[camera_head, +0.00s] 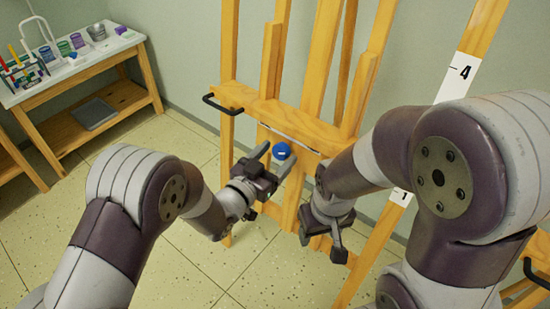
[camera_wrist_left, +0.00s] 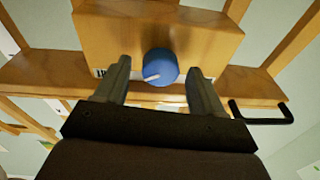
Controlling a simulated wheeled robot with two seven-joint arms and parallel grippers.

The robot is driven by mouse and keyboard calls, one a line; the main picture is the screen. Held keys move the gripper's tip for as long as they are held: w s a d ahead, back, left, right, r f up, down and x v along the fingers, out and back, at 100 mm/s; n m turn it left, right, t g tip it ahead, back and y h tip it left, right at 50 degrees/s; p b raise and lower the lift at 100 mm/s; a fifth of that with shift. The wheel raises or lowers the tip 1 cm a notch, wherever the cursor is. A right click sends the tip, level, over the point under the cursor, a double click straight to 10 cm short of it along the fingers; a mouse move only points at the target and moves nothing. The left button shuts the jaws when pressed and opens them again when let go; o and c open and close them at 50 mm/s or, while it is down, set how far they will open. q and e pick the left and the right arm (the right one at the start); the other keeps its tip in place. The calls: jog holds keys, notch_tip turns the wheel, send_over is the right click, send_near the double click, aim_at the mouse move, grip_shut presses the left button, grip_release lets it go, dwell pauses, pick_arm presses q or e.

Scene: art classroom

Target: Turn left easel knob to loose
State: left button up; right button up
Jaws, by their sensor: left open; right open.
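The wooden easel (camera_head: 321,132) stands ahead of me. Its blue round knob (camera_head: 281,151) sits on the front of the crossbar area and has a white pointer mark. In the left wrist view the blue knob (camera_wrist_left: 160,67) lies between and just beyond the fingertips, with the white mark pointing to the lower left. My left gripper (camera_head: 275,154) is open, with a finger to each side of the knob; I cannot tell whether either touches it. My right gripper (camera_head: 322,246) is open and empty, hanging low in front of the easel, right of the knob.
A black handle (camera_head: 222,104) projects at the left of the easel's crossbar. A white-topped side table (camera_head: 78,69) with paint jars and brushes stands at the upper left. A white numbered scale strip (camera_head: 457,79) runs along a slanted post at right. The tiled floor at left is free.

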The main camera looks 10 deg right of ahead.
pick_arm(q)
jog(key=c, duration=1.1)
jog(key=shift+o, duration=0.2)
jog(key=shift+d+r+n, duration=0.1)
jog(key=shift+n, duration=0.4)
jog(key=n+y+p, duration=0.1)
jog(key=n+p, duration=0.1)
jog(key=n, duration=0.3)
jog(key=shift+r+t, duration=0.1)
jog(key=shift+t, duration=0.2)
jog(key=n+y+p, duration=0.1)
jog(key=n+p, duration=0.2)
jog(key=n, duration=0.4)
jog(key=shift+r, duration=0.1)
jog(key=n+g+y+p, duration=0.1)
jog(key=n+p, duration=0.2)
jog(key=n, duration=0.3)
jog(key=shift+w+r, duration=0.1)
jog(key=n+p, duration=0.2)
jog(key=n, duration=0.3)
jog(key=shift+g+p, duration=0.3)
jog(key=shift+g, duration=0.1)
jog(key=shift+n, duration=0.4)
